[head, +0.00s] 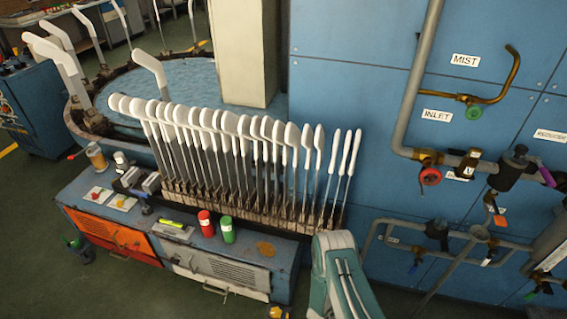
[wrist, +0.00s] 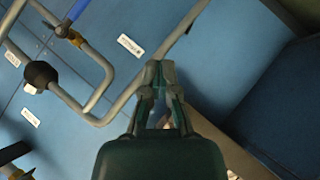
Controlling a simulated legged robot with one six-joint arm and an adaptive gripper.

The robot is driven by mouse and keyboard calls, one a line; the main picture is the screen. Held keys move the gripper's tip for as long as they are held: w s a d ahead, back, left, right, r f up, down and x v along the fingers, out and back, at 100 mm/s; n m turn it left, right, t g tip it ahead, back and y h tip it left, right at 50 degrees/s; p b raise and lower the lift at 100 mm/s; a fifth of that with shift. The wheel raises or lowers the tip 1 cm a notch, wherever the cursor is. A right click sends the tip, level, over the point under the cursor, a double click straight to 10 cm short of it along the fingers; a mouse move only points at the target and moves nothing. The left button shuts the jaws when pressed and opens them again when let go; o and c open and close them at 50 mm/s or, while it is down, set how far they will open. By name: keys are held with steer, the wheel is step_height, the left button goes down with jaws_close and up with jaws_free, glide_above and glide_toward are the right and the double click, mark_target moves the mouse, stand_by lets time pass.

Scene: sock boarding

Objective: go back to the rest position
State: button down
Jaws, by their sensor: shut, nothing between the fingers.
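My gripper (wrist: 159,72) shows in the wrist view, its dark green fingers closed together at the tips with nothing between them. It points toward the blue wall panel (wrist: 215,70) and the grey pipes. I cannot tell how far it is from them. In the head view only a teal link of my arm shows at the bottom, right of the workbench; the gripper itself is not visible there. A row of white sock forms (head: 222,122) on thin metal rods stands upright in a rack along the back of the bench, left of my arm.
The bench (head: 185,232) holds a red can (head: 206,224), a green can (head: 227,229) and small items. Grey pipes (head: 408,100) with valves run along the blue wall (head: 345,70) at right. A round basin (head: 135,115) stands behind the bench. Dark green floor (head: 35,200) lies open at left.

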steer(key=w+a+r+m+y, duration=0.1)
steer(key=w+a+r+y, duration=0.15)
steer(key=w+r, duration=0.5)
steer(key=w+a+r+y, duration=0.25)
steer(key=w+r, duration=0.25)
steer(key=r, duration=0.5)
steer(key=a+r+y, duration=0.2)
steer(key=a+r, duration=0.1)
steer(key=r, duration=0.8)
steer(key=a+r+y, duration=0.1)
steer(key=a+r, duration=0.1)
steer(key=r, duration=1)
steer(key=s+a+r+n+y, duration=0.1)
steer(key=s+r, duration=0.6)
steer(key=r, duration=0.2)
steer(key=s+r+y, duration=0.1)
steer(key=s+r, duration=0.6)
steer(key=r, duration=0.3)
steer(key=s+d+r+g, duration=0.1)
steer(key=s+r, duration=0.1)
steer(key=s, duration=0.8)
steer(key=s+d+r+g+h, duration=0.1)
steer(key=s+r, duration=0.1)
steer(key=s, duration=0.8)
steer(key=shift+s+d+r, duration=0.35)
steer(key=shift+s+r, duration=0.05)
